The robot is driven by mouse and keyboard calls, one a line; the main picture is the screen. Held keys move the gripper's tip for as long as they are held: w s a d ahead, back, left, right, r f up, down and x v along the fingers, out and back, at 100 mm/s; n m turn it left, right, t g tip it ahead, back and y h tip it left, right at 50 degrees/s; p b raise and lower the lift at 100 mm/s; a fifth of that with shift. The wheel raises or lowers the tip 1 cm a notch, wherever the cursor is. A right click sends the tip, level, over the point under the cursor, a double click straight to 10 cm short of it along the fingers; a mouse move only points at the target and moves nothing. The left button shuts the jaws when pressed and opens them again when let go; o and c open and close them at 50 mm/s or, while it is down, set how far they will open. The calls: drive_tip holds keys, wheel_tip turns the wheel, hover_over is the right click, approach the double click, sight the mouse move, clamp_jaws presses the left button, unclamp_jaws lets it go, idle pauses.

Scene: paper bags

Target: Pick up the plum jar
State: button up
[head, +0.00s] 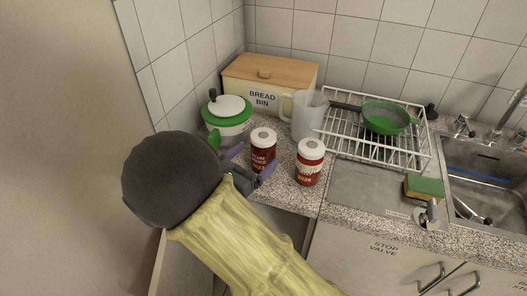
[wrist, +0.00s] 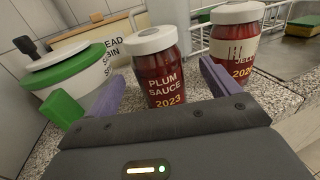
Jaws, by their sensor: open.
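The plum jar (head: 263,153) is a dark red jar with a white lid, upright on the speckled counter. In the wrist view the plum jar (wrist: 160,75) reads "PLUM SAUCE 2023" and stands in front of the gap between my fingers. My gripper (head: 252,165) is open, with purple fingers at the counter's front edge; it also shows in the wrist view (wrist: 160,90). The finger tips lie close to the jar, one to each side. I cannot tell whether they touch it. The jar's base is partly hidden by my gripper.
A second red jar, labelled jelly (head: 309,162), stands close on the right. A green and white pot (head: 227,122) is on the left. Behind are a bread bin (head: 262,98) and a clear jug (head: 307,117). A wire rack (head: 350,143) and sink (head: 485,185) lie right.

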sight(263, 145)
drive_tip(key=x, duration=0.5)
drive_tip(key=shift+w+a+r, duration=0.1)
drive_tip(key=shift+w+r, duration=0.2)
drive_tip(key=shift+s+a, duration=0.15)
drive_tip(key=shift+s, duration=0.1)
drive_tip(key=shift+w, duration=0.1)
drive_tip(key=c, duration=1.5)
drive_tip(key=shift+r, duration=0.2)
wheel_tip(263, 145, up, 10)
drive_tip(key=shift+f+p, duration=0.1)
drive_tip(key=shift+p, duration=0.6)
